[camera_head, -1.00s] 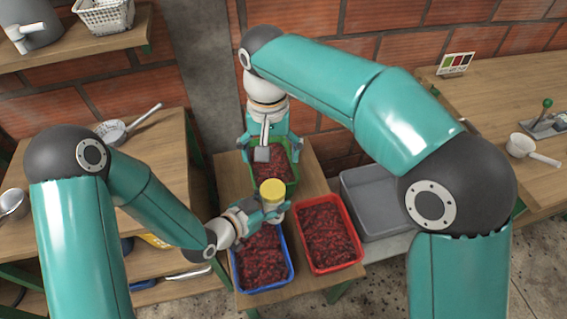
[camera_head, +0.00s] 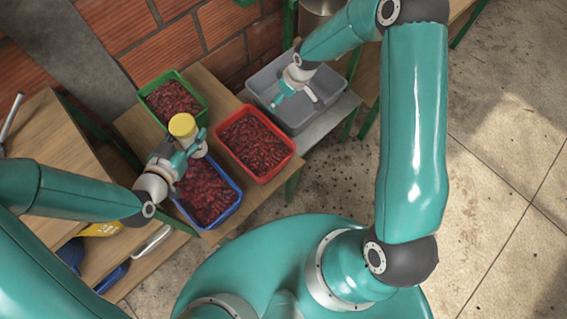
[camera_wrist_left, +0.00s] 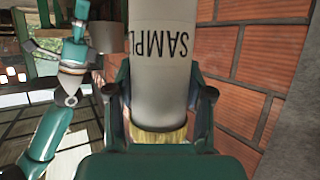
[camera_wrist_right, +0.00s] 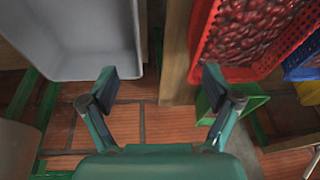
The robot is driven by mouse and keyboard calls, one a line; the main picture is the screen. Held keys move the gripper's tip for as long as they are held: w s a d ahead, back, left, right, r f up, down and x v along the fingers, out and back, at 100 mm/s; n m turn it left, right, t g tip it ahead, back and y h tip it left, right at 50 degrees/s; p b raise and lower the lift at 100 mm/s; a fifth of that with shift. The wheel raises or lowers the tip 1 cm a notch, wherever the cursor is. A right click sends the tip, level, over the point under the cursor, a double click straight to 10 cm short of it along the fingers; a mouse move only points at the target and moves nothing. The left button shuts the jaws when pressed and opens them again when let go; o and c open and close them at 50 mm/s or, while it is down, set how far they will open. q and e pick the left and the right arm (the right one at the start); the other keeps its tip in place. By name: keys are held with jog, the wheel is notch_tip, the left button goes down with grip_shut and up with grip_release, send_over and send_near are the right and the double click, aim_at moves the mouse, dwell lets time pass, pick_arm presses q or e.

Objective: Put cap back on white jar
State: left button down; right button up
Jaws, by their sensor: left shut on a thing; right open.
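The jar (camera_head: 194,147) is white with a yellow cap (camera_head: 182,124) on its top. My left gripper (camera_head: 190,145) is shut around the jar, above the blue crate. In the left wrist view the jar (camera_wrist_left: 162,60) shows upside-down "SAMPL" lettering and a yellow band at its lower end, between the fingers. How tightly the cap sits cannot be told. My right gripper (camera_head: 296,98) is open and empty, over the grey bin in the head view. Its two spread fingers also show in the right wrist view (camera_wrist_right: 166,88), with nothing between them.
Blue (camera_head: 236,207), red (camera_head: 291,150) and green (camera_head: 207,101) crates of dark red fruit stand on a small wooden table (camera_head: 128,121). A grey bin (camera_head: 339,82) stands to their right. A brick wall (camera_head: 190,40) is behind. Open floor (camera_head: 500,150) lies at right.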

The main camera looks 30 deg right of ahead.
jog(key=s+d+f+m+t+y, duration=0.15)
jog(key=s+f, duration=0.25)
jog(key=s, duration=0.4)
jog(key=s+d+f+m+g, duration=0.1)
jog(key=s+d+f+m, duration=0.15)
jog(key=s+f, duration=0.35)
jog(key=s+a+r+m+g, duration=0.1)
jog(key=s+a, duration=0.3)
jog(key=a, duration=0.4)
jog(key=s+a+r+m+g, duration=0.1)
jog(key=s+a, duration=0.4)
jog(key=a, duration=0.2)
jog(key=shift+s+a+r+y, duration=0.2)
jog(key=shift+a+r+y, duration=0.15)
jog(key=shift+r, duration=0.05)
jog(key=shift+g, duration=0.25)
